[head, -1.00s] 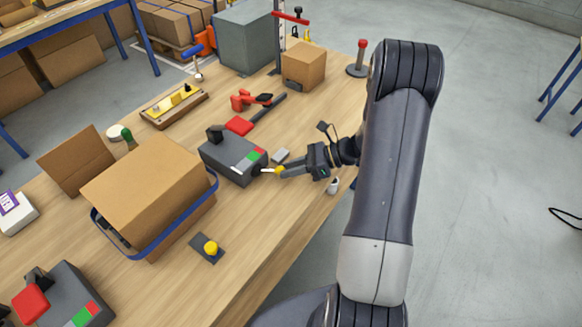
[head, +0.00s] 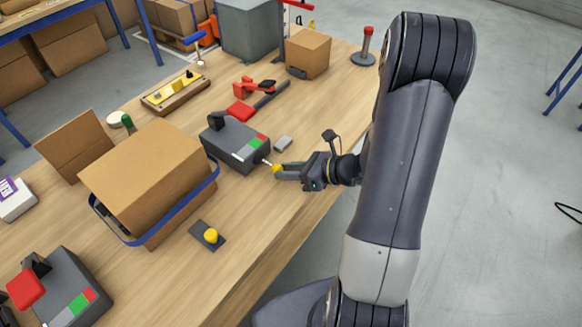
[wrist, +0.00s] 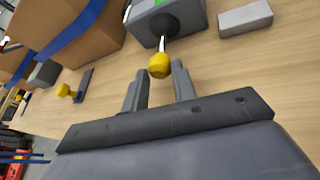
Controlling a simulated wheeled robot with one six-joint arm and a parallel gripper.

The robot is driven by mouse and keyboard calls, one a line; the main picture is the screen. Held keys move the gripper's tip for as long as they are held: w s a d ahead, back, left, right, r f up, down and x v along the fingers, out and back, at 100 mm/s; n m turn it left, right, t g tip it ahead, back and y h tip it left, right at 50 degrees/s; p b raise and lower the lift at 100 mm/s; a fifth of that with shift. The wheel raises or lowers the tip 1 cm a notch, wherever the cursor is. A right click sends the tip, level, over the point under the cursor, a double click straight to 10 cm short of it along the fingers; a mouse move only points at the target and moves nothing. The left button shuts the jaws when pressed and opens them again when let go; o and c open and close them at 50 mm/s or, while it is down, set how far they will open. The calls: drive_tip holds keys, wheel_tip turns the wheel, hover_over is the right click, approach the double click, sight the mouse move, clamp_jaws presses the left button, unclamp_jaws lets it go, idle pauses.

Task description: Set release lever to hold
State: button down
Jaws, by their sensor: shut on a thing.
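A dark grey box (head: 230,146) with red, green and white patches on its top stands near the middle of the bench. A thin lever with a yellow knob (head: 277,169) sticks out of its right end and slopes toward the bench's front edge. My gripper (head: 282,171) is shut on the knob. In the wrist view, the knob (wrist: 160,65) sits at the fingertips, its rod running up to a dark round mount on the box (wrist: 184,22). No hold label is legible.
A small grey block (head: 283,143) lies right of the box. A cardboard carton (head: 155,175) with a blue strap stands left, and a yellow button on a dark plate (head: 208,236) lies in front. Another grey box (head: 65,290) with a red handle stands lower left.

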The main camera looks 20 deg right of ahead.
drive_tip(key=shift+s+a, duration=0.25)
drive_tip(key=shift+a, duration=0.1)
drive_tip(key=c, duration=1.2)
unclamp_jaws()
drive_tip(key=shift+a, duration=0.1)
drive_tip(key=shift+w, duration=0.1)
drive_tip(key=shift+d, duration=0.3)
drive_tip(key=v, duration=1)
drive_tip(key=shift+s+p, duration=0.2)
drive_tip(key=shift+p, duration=0.1)
